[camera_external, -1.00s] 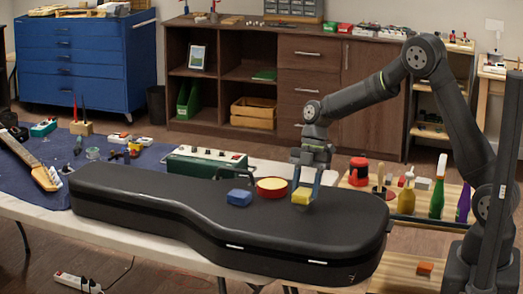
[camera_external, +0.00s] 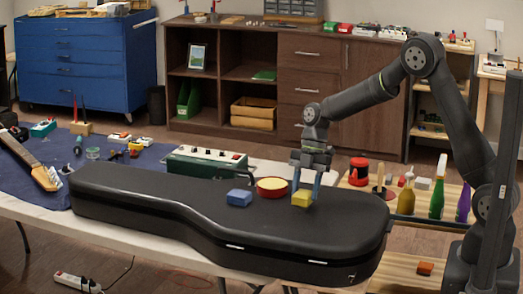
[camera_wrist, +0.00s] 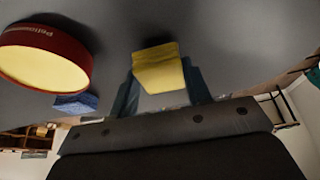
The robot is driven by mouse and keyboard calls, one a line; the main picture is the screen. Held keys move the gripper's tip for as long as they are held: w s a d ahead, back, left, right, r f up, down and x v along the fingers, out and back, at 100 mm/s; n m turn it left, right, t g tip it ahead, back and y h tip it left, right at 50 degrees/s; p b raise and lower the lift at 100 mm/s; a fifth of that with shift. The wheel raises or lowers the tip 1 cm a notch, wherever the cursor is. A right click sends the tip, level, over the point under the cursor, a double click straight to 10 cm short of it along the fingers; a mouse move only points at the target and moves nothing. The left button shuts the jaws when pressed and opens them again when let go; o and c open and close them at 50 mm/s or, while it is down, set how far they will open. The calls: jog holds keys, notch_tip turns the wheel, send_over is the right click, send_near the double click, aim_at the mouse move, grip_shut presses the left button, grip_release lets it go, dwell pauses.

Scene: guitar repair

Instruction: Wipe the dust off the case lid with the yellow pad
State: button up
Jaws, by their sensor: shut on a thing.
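The yellow pad (camera_external: 302,199) is at the lid of the black guitar case (camera_external: 140,198), toward its right, wide end. My gripper (camera_external: 307,190) is above the lid with its fingers shut on the pad. In the wrist view the yellow pad (camera_wrist: 159,68) sits between the two fingers, against the grey lid (camera_wrist: 230,30). I cannot tell whether the pad presses on the lid. No dust is clearly visible on the lid.
A blue pad (camera_external: 239,198) and a round red tin with a pale yellow top (camera_external: 272,187) stand on the lid left of my gripper. A green amplifier box (camera_external: 205,162) is behind the case. Bottles (camera_external: 437,200) stand at right.

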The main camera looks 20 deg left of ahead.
aim_at(324, 210)
jog(key=shift+f, duration=0.65)
jog(key=shift+d, duration=0.1)
jog(key=shift+d+r, duration=0.1)
jog(key=shift+d, duration=2.8)
jog(key=shift+a, duration=0.1)
jog(key=shift+a, duration=2.9)
jog(key=shift+d, duration=0.1)
jog(key=shift+d+f, duration=0.2)
jog(key=shift+d, duration=2.8)
